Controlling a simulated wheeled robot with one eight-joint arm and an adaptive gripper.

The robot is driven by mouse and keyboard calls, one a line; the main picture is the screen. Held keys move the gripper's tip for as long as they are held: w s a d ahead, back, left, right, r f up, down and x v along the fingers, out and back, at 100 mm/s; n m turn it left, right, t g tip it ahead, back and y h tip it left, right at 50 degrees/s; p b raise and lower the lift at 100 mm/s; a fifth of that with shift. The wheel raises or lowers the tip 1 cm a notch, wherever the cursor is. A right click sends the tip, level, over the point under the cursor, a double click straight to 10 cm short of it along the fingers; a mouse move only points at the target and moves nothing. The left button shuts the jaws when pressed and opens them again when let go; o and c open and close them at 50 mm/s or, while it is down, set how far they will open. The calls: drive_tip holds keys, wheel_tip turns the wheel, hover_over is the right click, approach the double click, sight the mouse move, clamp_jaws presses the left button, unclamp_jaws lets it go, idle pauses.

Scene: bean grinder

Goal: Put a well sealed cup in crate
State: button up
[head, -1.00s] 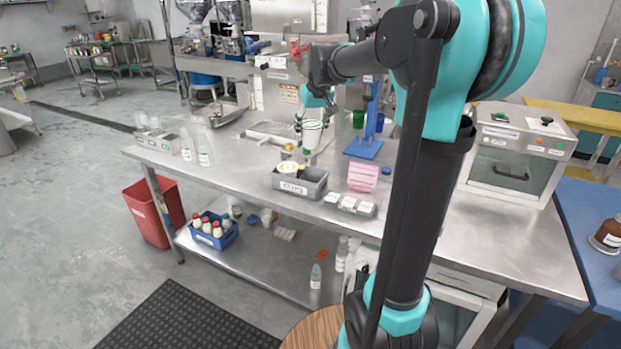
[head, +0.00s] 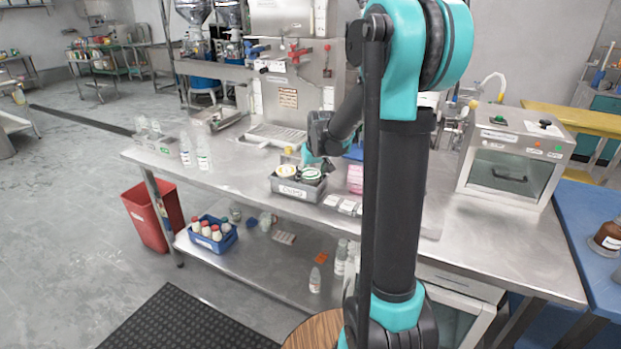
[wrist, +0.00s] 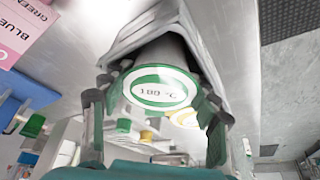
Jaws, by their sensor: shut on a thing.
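A cup with a white, green-rimmed lid (wrist: 160,87) is between the two fingers of my gripper (wrist: 155,98) in the wrist view. The gripper is shut on it. In the head view the cup's lid (head: 311,174) is at the right half of the grey crate (head: 316,193), with my gripper (head: 314,163) just above. Most of the cup's body is hidden, so I cannot tell whether it touches the crate's bottom. A cup with a yellow-rimmed lid (head: 286,170) is in the crate's left half. The crate's grey walls (wrist: 155,22) also show in the wrist view.
A pink sign (head: 355,178) and flat labelled pads (head: 340,204) lie right of the crate. Clear bottles (head: 204,152) stand at the table's left. The tabletop (head: 235,172) left of the crate is clear. A glass-fronted oven (head: 513,160) stands at right.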

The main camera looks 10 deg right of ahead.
drive_tip(key=shift+f, duration=0.15)
drive_tip(key=o, duration=1)
drive_tip(key=a+v, duration=0.1)
drive_tip(key=v, duration=1)
drive_tip(key=s+d+f, duration=0.1)
drive_tip(key=s+f, duration=0.4)
drive_tip(key=s, duration=0.3)
drive_tip(key=s+d+f+m, duration=0.1)
drive_tip(key=s+d+f, duration=0.1)
drive_tip(key=s+f, duration=0.4)
drive_tip(key=s+d+f+m, duration=0.1)
drive_tip(key=s+f, duration=0.4)
drive_tip(key=s, duration=0.7)
drive_tip(key=shift+d+f+h, duration=0.2)
drive_tip(key=shift+f+h, duration=0.15)
drive_tip(key=shift+h, duration=0.05)
